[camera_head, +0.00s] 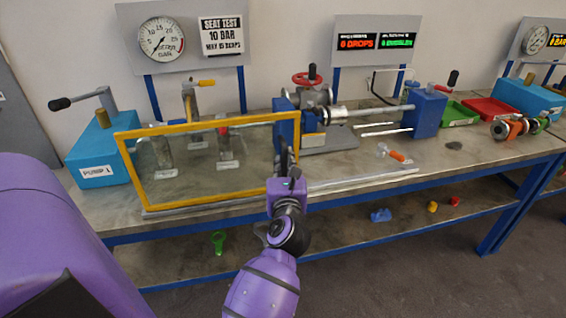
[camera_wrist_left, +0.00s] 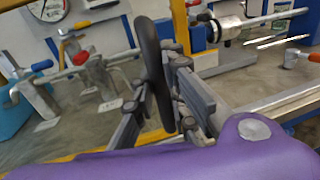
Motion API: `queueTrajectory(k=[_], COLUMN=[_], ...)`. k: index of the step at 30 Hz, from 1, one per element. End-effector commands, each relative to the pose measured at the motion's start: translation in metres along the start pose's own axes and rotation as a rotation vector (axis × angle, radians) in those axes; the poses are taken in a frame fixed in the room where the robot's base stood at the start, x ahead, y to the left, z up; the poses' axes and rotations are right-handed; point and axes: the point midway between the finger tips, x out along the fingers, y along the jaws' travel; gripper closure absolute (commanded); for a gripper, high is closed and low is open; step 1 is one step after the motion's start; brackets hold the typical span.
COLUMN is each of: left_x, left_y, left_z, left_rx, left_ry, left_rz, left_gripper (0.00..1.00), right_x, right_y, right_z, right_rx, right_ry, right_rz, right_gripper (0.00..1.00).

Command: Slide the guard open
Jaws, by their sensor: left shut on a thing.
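The guard is a clear panel in a yellow frame (camera_head: 130,176), standing upright along the front of the bench at the left. My left gripper (camera_head: 285,163) is at the guard's right end. In the left wrist view its fingers (camera_wrist_left: 165,92) are closed around a dark upright handle (camera_wrist_left: 150,50). The handle's join to the frame is hidden by the gripper in the head view. My right gripper is not in view.
A bare rail (camera_head: 365,178) runs right from the guard along the bench front. Behind the guard stand clamps and a blue pump box (camera_head: 100,150). A red-wheeled valve (camera_head: 305,97) and a blue block (camera_head: 425,112) stand further right. A small orange-handled part (camera_head: 397,156) lies behind the rail.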

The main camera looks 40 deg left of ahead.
Motion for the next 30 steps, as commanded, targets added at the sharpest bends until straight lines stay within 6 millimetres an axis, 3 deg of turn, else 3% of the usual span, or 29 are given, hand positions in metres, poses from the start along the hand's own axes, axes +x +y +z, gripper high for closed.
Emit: queueTrajectory(k=[9, 10, 15, 24, 30], left_x=[0.000, 0.000, 0.000, -0.002, -0.027], left_y=[0.007, 0.007, 0.007, 0.005, 0.005], left_z=[-0.002, -0.002, -0.002, -0.001, -0.002], left_rx=[0.001, 0.002, 0.002, 0.000, -0.001], left_ry=[0.004, 0.004, 0.004, 0.003, 0.005], left_rz=[0.015, 0.015, 0.014, 0.009, 0.010], left_gripper=[1.00, 0.86, 0.67, 0.67, 0.67], right_x=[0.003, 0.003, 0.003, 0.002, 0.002], right_y=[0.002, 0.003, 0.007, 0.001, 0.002], right_z=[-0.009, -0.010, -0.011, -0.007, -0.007], right_rx=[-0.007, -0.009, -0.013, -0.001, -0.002], right_ry=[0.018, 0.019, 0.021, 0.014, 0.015], right_rz=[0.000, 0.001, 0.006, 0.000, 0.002], right_gripper=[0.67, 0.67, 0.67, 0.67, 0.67])
